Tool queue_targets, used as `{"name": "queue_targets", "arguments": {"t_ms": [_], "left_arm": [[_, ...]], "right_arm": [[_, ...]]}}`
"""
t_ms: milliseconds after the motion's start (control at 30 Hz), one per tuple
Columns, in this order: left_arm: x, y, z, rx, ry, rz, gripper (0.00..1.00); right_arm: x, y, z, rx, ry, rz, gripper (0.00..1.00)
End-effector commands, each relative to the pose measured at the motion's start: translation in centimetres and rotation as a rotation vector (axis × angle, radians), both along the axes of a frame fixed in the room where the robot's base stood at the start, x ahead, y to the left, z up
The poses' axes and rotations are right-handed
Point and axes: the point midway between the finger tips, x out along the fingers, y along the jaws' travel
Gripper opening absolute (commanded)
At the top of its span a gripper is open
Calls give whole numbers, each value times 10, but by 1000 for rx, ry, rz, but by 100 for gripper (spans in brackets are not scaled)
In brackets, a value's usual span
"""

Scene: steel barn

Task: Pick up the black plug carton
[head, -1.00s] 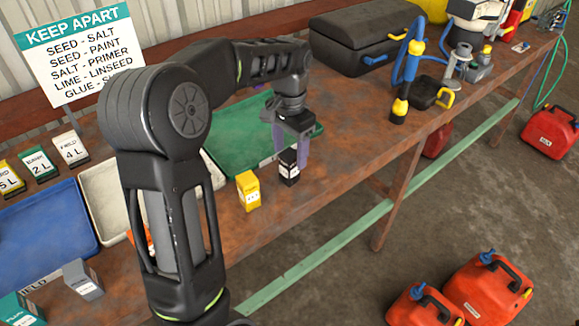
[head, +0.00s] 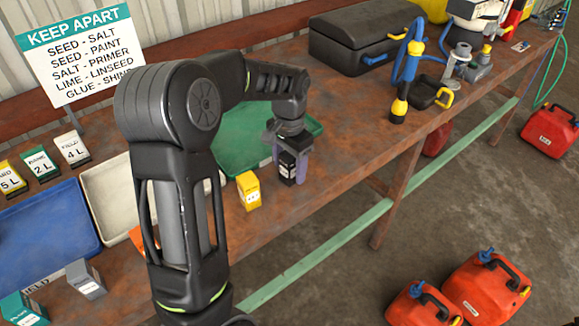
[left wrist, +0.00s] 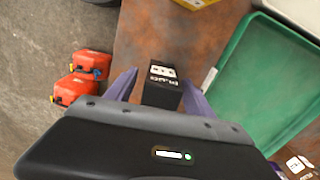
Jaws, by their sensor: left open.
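The black plug carton (head: 287,167) stands upright on the rusty brown bench, near its front edge. It also shows in the left wrist view (left wrist: 161,87), with its printed top facing the camera. My left gripper (head: 290,170) points down over the carton, with its purple fingers on either side of it. In the left wrist view my left gripper (left wrist: 160,88) is open, with a finger to each side of the carton and visible gaps between. My right gripper is not in view.
A yellow carton (head: 248,190) stands just left of the black one. A green tray (head: 235,128) lies behind. White and blue trays (head: 45,235) and a grey carton (head: 86,278) are further left. Bare bench (head: 350,140) lies to the right.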

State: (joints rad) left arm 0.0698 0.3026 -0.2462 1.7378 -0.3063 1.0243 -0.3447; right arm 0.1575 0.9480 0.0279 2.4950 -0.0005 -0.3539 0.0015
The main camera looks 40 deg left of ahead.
Motion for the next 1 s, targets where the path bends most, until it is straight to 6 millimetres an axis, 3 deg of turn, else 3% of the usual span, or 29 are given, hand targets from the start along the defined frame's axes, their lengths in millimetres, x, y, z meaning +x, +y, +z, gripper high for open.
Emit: {"name": "queue_targets", "arguments": {"t_ms": [133, 867, 1000], "left_arm": [[0, 0, 0, 0, 0, 0, 60], [0, 0, 0, 0, 0, 0, 0], [0, 0, 0, 0, 0, 0, 0]], "right_arm": [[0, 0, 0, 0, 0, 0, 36], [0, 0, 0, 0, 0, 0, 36], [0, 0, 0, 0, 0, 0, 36]]}}
